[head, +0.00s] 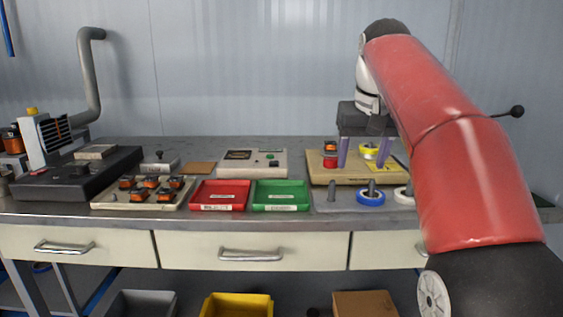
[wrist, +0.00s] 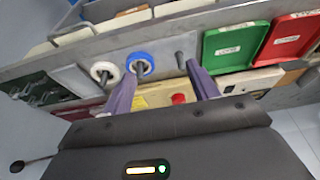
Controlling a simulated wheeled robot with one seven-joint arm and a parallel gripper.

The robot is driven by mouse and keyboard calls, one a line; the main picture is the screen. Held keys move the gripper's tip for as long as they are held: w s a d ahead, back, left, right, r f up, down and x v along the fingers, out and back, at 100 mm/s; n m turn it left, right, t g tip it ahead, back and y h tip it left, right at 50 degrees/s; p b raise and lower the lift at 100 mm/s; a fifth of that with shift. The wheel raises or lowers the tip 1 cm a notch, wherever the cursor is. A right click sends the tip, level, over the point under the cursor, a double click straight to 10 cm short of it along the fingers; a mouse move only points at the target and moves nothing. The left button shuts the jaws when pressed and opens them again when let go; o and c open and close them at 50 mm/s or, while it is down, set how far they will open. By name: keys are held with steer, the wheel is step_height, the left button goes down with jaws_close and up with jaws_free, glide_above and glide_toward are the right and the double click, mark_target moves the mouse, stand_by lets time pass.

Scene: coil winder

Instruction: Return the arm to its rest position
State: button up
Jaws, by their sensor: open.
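My red arm reaches over the right side of the workbench in the head view. My gripper (head: 363,152) points down there with two purple fingers apart and nothing between them that I can make out as held.
A grey plate holds pegs, a blue ring (head: 370,198) and a white ring (head: 403,195). Red (head: 219,196) and green (head: 280,196) trays sit mid-bench. Bins are below.

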steer(key=s+f+t, duration=0.2)
steer(key=s+f, duration=2.2)
steer(key=s, duration=0.1)
steer(key=shift+s+f, duration=0.15)
steer(key=shift+f, duration=0.2)
steer(key=shift+c, duration=0.2)
